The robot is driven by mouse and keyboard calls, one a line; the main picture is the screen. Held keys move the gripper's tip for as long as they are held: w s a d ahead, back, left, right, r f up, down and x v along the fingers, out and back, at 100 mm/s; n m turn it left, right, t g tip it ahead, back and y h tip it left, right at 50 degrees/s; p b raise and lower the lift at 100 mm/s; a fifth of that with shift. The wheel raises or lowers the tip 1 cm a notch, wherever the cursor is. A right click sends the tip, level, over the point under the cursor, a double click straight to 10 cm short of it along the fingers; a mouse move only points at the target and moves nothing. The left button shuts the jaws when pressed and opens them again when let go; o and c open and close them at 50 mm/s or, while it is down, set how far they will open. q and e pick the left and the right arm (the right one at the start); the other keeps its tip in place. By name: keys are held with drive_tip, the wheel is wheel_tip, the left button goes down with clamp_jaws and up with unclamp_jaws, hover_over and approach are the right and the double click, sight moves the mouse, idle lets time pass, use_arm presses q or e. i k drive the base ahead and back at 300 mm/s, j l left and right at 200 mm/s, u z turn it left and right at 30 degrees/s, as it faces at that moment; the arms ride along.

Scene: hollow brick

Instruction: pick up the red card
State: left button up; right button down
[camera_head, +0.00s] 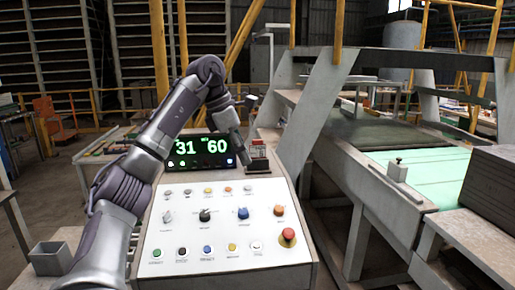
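A small red and pale item, which looks like the red card (258,150), stands upright in a dark holder (259,165) at the upper right corner of the control panel. My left arm comes in from the left, arches over the panel and reaches down toward it. My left gripper (244,143) is just left of the card, very close to it. Its fingers are small and dark here, so I cannot tell whether they are open or touch the card. My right gripper is not in view.
The white control panel (220,268) carries several buttons and knobs and a red mushroom button (288,236). A black display (200,150) with green digits stands behind it. A conveyor with a green belt (450,172) and stacked grey blocks (496,190) are at the right.

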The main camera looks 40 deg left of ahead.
sight(258, 150)
drive_tip(key=i+j, duration=0.3)
drive_tip(key=j, duration=0.15)
drive_tip(key=i+j, duration=0.65)
drive_tip(key=j, duration=0.25)
